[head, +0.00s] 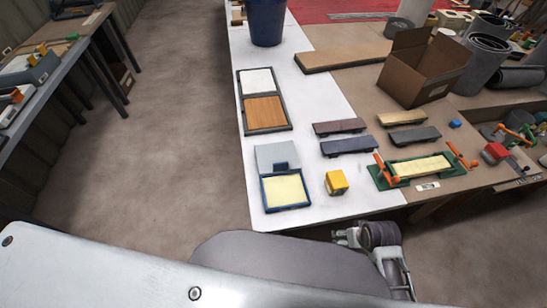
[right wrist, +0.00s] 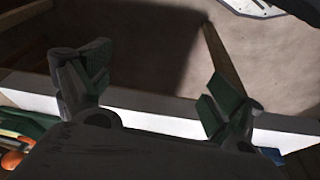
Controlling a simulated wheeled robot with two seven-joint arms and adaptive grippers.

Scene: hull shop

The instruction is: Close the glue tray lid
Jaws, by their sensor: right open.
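The glue tray (head: 264,193) is a blue-rimmed box with a pale yellow inside, near the white table's front edge in the head view. Its grey lid (head: 269,154) is open, on the far side of the tray, with a dark blue block at its near edge. I cannot tell the lid's exact tilt. My right gripper (head: 341,237) is at the table's front edge, right of and nearer than the tray, apart from it. In the right wrist view its two fingers (right wrist: 155,85) are spread and empty. My left gripper is out of view.
A yellow block (head: 336,183) stands right of the tray. A green clamp jig (head: 385,178) with orange handles is further right. Dark plane-like blocks (head: 349,146) and a framed two-panel case (head: 288,127) lie behind.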

